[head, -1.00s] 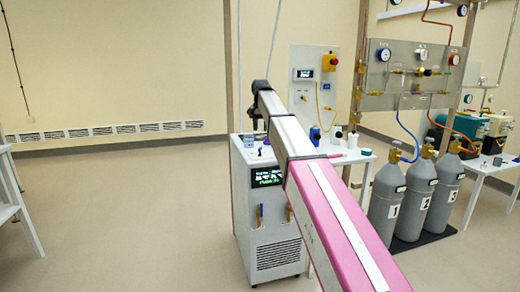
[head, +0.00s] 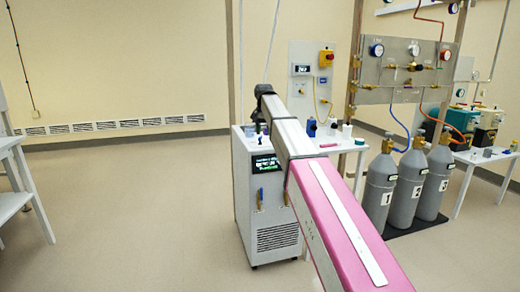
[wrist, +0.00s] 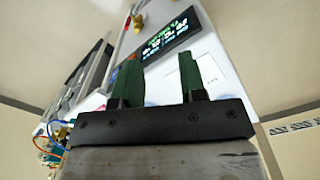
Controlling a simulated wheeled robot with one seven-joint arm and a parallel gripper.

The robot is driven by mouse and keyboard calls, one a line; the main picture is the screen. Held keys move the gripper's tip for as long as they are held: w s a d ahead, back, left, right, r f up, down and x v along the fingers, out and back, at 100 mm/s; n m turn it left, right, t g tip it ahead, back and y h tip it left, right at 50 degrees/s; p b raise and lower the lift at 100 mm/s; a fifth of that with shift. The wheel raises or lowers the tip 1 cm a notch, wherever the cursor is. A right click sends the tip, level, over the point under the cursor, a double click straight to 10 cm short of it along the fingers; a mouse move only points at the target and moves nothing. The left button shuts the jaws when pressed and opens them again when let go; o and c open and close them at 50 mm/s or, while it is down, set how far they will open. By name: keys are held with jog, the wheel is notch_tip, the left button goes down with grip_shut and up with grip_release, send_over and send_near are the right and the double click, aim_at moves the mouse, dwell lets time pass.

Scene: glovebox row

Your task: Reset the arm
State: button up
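My arm reaches out across the middle of the head view, its pink and grey links running away from me. In the wrist view my gripper (wrist: 158,78) shows two green-padded fingers standing apart with nothing between them. In the head view the gripper is hidden beyond the dark wrist end of the arm. The white cabinet (head: 268,204) with a lit display (head: 264,166) stands beneath and beyond the arm's end. That display (wrist: 168,38) also shows in the wrist view beyond the fingers.
Numbered grey gas cylinders (head: 406,190) stand on a dark base to the right, before a gauge panel (head: 400,70). A white bench (head: 345,146) with small items is behind the arm. A white table (head: 22,185) is at the left edge. The floor (head: 130,210) left of the cabinet is clear.

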jog(key=s+d+f+n, duration=0.1)
jog(key=s+d+f, duration=0.3)
jog(key=s+f, duration=0.5)
jog(key=s+d+f, duration=0.5)
jog(key=f, duration=0.8)
jog(key=s+d+f+n, duration=0.1)
jog(key=s+d+f, duration=0.3)
jog(key=s+f, duration=0.45)
jog(key=s+d+f, duration=0.4)
jog(key=s+f, duration=0.6)
jog(key=s, duration=0.1)
jog(key=shift+s+d+f+n, duration=0.15)
jog(key=shift+d+f+n, duration=0.05)
jog(key=shift+f+n, duration=0.2)
dwell(0.4)
